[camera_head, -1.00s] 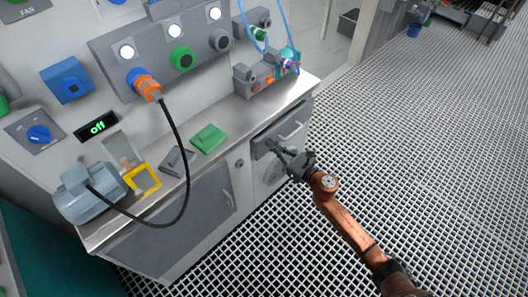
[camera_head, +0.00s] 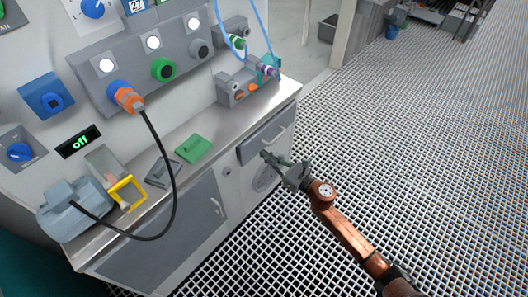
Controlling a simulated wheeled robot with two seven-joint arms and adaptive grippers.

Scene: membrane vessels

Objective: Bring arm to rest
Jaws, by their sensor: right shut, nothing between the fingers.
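My right arm comes in from the lower right, with copper-coloured links. My right gripper (camera_head: 268,157) is shut and empty. In the picture it lies over the cabinet's front near a drawer (camera_head: 266,138); I cannot tell whether it touches. My left gripper is not in view.
The cabinet has a steel worktop (camera_head: 222,124) holding a green block (camera_head: 193,149), a grey block (camera_head: 163,171), a yellow frame (camera_head: 127,193) and a grey motor (camera_head: 75,210). A black cable (camera_head: 172,190) hangs over the front edge. Grating floor (camera_head: 400,130) is free at right.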

